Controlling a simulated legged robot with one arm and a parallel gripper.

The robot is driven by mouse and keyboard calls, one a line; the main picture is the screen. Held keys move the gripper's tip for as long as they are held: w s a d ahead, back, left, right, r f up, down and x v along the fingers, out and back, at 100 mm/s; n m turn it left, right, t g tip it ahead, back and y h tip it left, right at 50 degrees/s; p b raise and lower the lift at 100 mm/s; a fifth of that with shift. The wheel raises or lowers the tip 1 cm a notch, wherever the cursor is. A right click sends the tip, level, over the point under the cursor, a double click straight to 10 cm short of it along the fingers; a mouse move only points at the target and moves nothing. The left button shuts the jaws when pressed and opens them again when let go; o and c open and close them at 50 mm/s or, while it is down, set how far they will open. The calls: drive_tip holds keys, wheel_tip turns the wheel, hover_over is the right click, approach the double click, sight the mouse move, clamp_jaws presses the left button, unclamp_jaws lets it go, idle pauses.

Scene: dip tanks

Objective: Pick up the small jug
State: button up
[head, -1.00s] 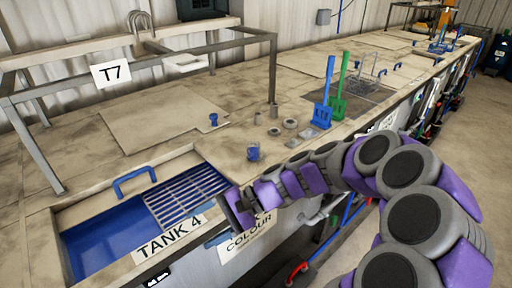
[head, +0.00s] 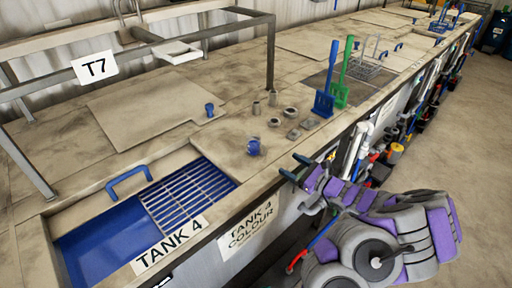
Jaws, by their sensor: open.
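A small blue jug (head: 254,147) stands on the stained bench top near its front edge, to the right of Tank 4. Its handle is too small to make out clearly. My gripper (head: 294,167) is open and empty, with its two dark fingertips apart. It is to the right of the jug in the picture, by the bench's front edge, and does not touch it.
Tank 4 (head: 98,238) is an open blue basin with a blue grille (head: 187,192). Small grey pots and rings (head: 291,112) stand behind the jug. A blue paddle (head: 324,100) and a green paddle (head: 342,92) stand upright farther along. A metal frame (head: 270,65) rises behind.

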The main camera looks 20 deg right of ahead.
drive_tip(key=b, duration=0.1)
approach(261, 145)
drive_tip(key=x, duration=0.2)
drive_tip(key=f+x, duration=0.1)
drive_tip(key=x, duration=0.1)
drive_tip(key=shift+w, duration=0.25)
drive_tip(key=shift+x, duration=0.85)
drive_tip(key=b+x, duration=0.1)
drive_tip(key=x, duration=0.3)
drive_tip(key=shift+w+r, duration=0.15)
drive_tip(key=shift+w, duration=0.1)
drive_tip(key=shift+d, duration=0.1)
drive_tip(key=c, duration=1.2)
drive_tip(key=shift+c, duration=0.2)
